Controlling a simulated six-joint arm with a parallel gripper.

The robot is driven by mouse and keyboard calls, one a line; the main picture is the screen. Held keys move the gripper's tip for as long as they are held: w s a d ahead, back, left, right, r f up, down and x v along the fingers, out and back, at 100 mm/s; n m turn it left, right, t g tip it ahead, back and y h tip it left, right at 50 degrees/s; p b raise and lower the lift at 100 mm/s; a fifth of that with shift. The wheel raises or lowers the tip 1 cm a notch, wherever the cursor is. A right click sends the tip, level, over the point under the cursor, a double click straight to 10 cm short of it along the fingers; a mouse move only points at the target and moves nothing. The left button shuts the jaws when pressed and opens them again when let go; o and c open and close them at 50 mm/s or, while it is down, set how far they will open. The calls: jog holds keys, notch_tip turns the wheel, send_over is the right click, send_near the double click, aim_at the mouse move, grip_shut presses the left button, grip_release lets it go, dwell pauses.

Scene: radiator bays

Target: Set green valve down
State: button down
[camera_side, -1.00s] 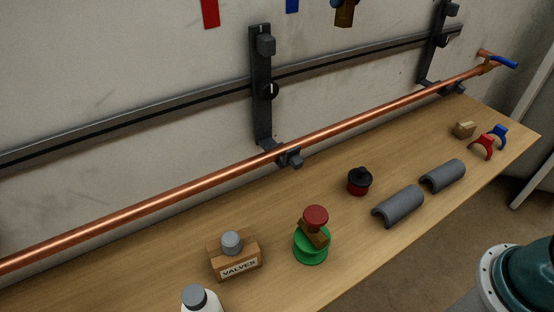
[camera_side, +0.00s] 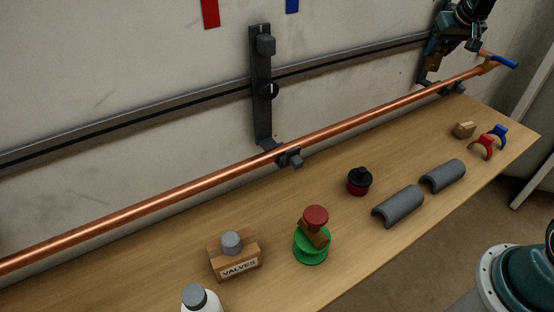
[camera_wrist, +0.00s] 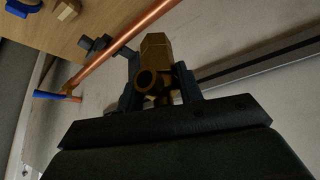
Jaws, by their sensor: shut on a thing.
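My gripper (camera_wrist: 160,88) is shut on a brass valve body (camera_wrist: 154,60), which fills the space between its fingers in the wrist view. No green handle shows on it; its colour there is hidden. In the side view the brass piece (camera_side: 432,61) hangs at the upper right, in front of the wall and above the far end of the copper pipe. On the bench (camera_side: 130,270) stands a green round piece (camera_side: 311,255), with a brass part and a red round knob (camera_side: 316,216) above it.
A wooden VALVES block (camera_side: 236,262) with a grey knob stands at front left. A red-and-black piece (camera_side: 359,183), grey half-shells (camera_side: 399,206), red (camera_side: 482,147) and blue clips and a small wooden block (camera_side: 464,130) lie rightward. The copper pipe (camera_side: 200,190) runs above the bench.

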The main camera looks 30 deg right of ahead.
jog(key=s+d+f+m+h, duration=0.1)
jog(key=s+d+f, duration=0.2)
jog(key=s+d, duration=0.3)
jog(key=s+d+f+m, duration=0.2)
jog(key=s+d+f, duration=0.2)
jog(key=s+d, duration=0.15)
notch_tip(320, 180, down, 16)
jog(key=shift+w+d+g, duration=0.15)
jog(key=shift+d+g, duration=0.05)
jog(key=shift+g, duration=0.2)
jog(key=shift+f, duration=1.95)
jog(key=shift+f, duration=0.1)
jog(key=c, duration=0.9)
grip_release()
jog(key=shift+f, duration=0.1)
